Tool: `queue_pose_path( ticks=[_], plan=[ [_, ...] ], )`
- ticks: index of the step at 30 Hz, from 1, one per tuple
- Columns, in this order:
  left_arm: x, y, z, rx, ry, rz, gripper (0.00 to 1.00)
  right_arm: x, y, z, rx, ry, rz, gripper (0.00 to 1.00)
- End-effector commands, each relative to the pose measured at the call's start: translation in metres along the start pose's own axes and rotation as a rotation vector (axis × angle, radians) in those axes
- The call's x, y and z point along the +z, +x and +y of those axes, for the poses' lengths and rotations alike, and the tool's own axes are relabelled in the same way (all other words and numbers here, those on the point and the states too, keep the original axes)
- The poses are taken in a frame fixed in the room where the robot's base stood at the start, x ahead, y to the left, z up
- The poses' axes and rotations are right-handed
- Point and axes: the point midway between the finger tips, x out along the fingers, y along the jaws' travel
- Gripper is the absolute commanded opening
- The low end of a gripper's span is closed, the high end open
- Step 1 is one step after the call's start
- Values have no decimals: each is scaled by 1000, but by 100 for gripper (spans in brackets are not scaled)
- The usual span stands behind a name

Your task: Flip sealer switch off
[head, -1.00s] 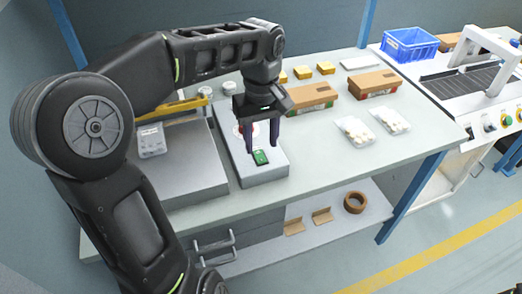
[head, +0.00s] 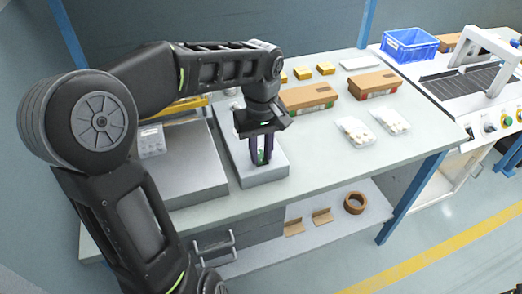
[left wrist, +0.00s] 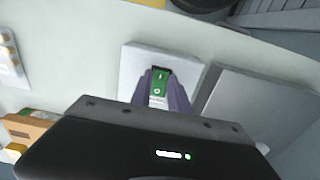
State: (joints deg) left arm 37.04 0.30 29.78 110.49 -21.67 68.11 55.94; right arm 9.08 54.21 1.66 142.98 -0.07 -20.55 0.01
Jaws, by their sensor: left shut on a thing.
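The sealer switch is a small green rocker (head: 261,157) on top of a low grey box (head: 262,178) on the bench. The left wrist view shows the green switch (left wrist: 161,83) more closely, with an "I" mark toward its dark far end and an "O" mark nearer my gripper. My left gripper (head: 261,161) points down over the box. Its two fingers stand on either side of the switch and are shut on it, hiding part of it in the head view. Which way the rocker is tilted I cannot tell. My right gripper is not in view.
A wider grey unit (head: 186,172) with a yellow bar stands left of the box. Cartons (head: 307,97), yellow blocks and clear bags (head: 355,131) lie to the right and behind. A blue crate (head: 409,45) is at the back right. The bench front right is clear.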

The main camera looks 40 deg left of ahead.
Motion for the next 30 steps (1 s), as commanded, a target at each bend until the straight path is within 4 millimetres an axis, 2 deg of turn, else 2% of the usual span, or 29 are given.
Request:
queue_pose_path(
  ticks=[4,14,24,30],
  plan=[
    [0,0,0,0,0,0,0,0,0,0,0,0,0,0],
    [0,-2,0,0,0,-7,0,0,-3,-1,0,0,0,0],
    [-7,-8,0,-1,-1,-218,0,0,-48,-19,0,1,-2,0],
    [-8,-2,0,1,0,-260,0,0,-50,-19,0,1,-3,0]
  ],
)
